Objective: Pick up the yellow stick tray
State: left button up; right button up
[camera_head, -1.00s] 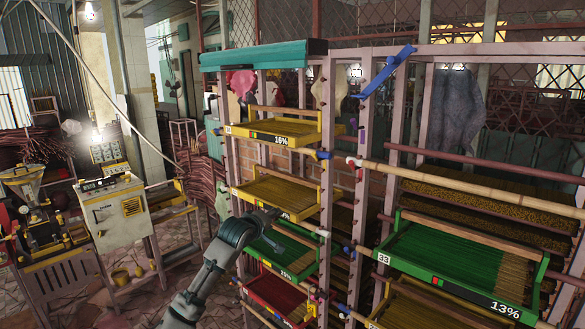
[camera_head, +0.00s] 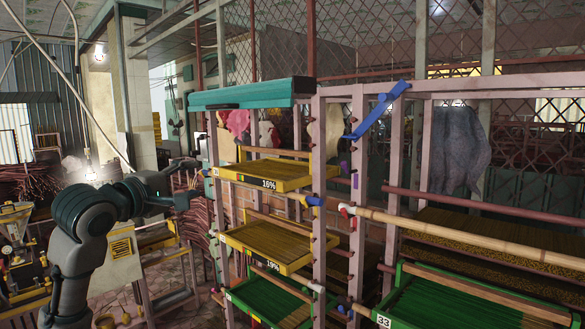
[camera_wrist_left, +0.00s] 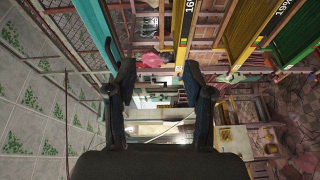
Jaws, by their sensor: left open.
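Two yellow stick trays sit on the rack. The upper yellow tray (camera_head: 268,174) is labelled 16%, and the lower yellow tray (camera_head: 265,243) is labelled 19%. Both hold thin sticks. My left gripper (camera_head: 190,180) is open and empty, left of the upper tray and apart from it. In the left wrist view, the gripper (camera_wrist_left: 158,78) shows its two fingers spread with nothing between them. The 16% tray (camera_wrist_left: 187,25) and the 19% tray (camera_wrist_left: 250,30) appear sideways at the upper right there. My right gripper is not in view.
Pink rack posts (camera_head: 319,190) stand at the trays' right side. Green trays (camera_head: 268,302) sit below and at the lower right. A teal roller (camera_head: 250,93) tops the rack. A bamboo pole (camera_head: 450,231) crosses the right bay. A yellow-and-grey machine stands behind my left arm.

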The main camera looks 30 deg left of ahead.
aim_at(280, 174)
jog(key=i+j, duration=0.1)
jog(key=i, duration=1.05)
